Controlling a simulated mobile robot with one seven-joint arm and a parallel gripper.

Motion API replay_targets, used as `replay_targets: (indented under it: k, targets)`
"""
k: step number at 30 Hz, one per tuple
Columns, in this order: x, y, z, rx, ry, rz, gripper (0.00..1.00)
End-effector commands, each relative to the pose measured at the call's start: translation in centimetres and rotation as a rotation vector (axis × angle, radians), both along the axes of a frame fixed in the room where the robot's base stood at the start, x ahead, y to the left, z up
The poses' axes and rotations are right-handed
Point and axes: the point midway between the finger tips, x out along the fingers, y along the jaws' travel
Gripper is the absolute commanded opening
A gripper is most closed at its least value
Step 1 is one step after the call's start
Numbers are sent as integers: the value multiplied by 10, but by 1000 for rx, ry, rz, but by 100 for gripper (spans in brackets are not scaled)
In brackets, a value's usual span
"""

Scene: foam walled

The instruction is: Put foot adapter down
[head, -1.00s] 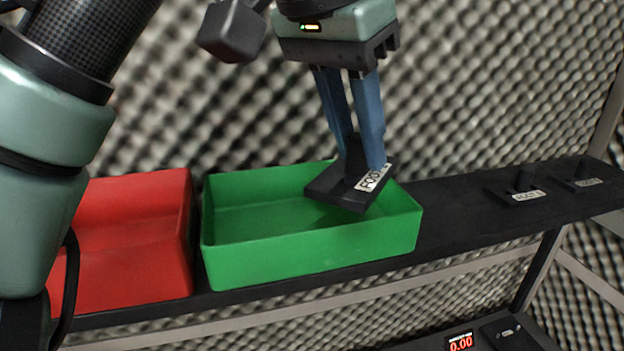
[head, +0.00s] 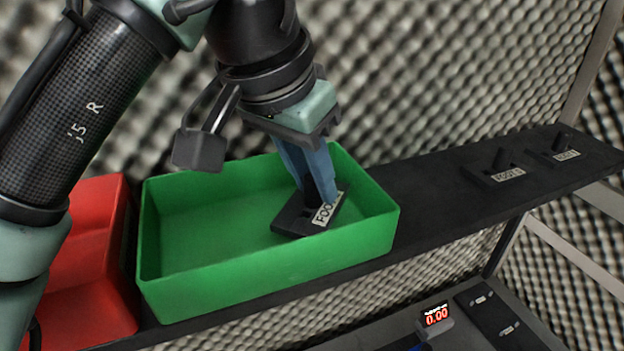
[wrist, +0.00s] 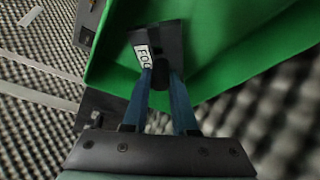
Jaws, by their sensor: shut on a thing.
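The foot adapter (head: 296,220) is a black plate with a post and a white label reading "FOO", partly covered by my fingers. My gripper (head: 318,196) has blue fingers shut on its post. The adapter is inside the green bin (head: 270,262), towards its right end, below the rim. I cannot tell whether it touches the bin floor. In the wrist view the foot adapter (wrist: 170,42) lies between the fingertips of my gripper (wrist: 160,80), with the green bin (wrist: 225,40) around it.
A red bin (head: 85,260) stands left of the green one on the black shelf (head: 425,205). Two more labelled black adapters (head: 493,172) (head: 562,150) stand at the shelf's right. A red 0.00 display (head: 436,316) is below. The foam wall is behind. The left of the green bin is empty.

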Motion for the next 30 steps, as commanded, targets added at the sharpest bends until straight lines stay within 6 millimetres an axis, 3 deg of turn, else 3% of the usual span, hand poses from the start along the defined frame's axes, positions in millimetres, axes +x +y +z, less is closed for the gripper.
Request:
replay_targets:
  k: [3, 13, 14, 18, 30]
  targets:
    - [-1, 0, -12, -2, -1, 0, 0]
    - [0, -1, -17, -2, -1, -2, 0]
    - [0, 0, -16, -2, 0, -2, 31]
    - [0, 0, -16, -1, 0, -1, 56]
    - [-1, 1, -9, 0, -2, -1, 56]
